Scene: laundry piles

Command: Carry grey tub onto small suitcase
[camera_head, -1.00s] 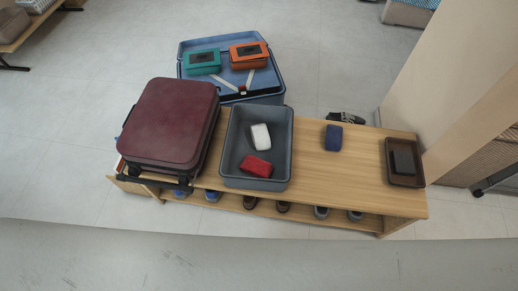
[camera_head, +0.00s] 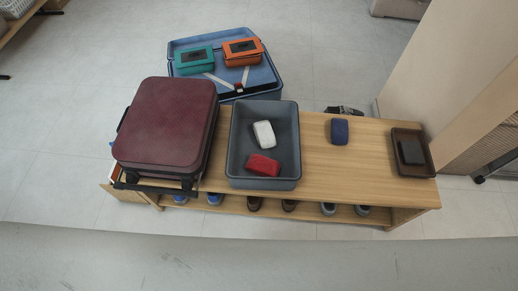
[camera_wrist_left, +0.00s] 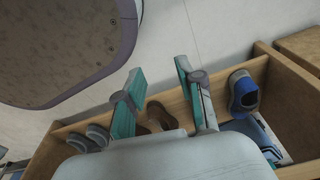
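The grey tub (camera_head: 235,168) stands on the wooden bench in the head view, right of the maroon suitcase. A white bundle (camera_head: 264,134) and a red bundle (camera_head: 262,165) lie in it. The small maroon suitcase (camera_head: 167,120) lies flat on the bench's left end, close beside the tub. My left gripper (camera_wrist_left: 155,85) shows in the left wrist view with its two fingers apart and nothing between them. It faces the bench's shoe shelf and touches neither tub nor suitcase that I can see. Neither gripper shows in the head view.
The bench (camera_head: 365,175) also bears a blue bundle (camera_head: 339,131) and a brown tray (camera_head: 424,170) with a dark item. Shoes (camera_wrist_left: 243,92) stand on its lower shelf. Behind it lies an open blue suitcase (camera_head: 258,77) with a teal box (camera_head: 195,61) and an orange box (camera_head: 243,52).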

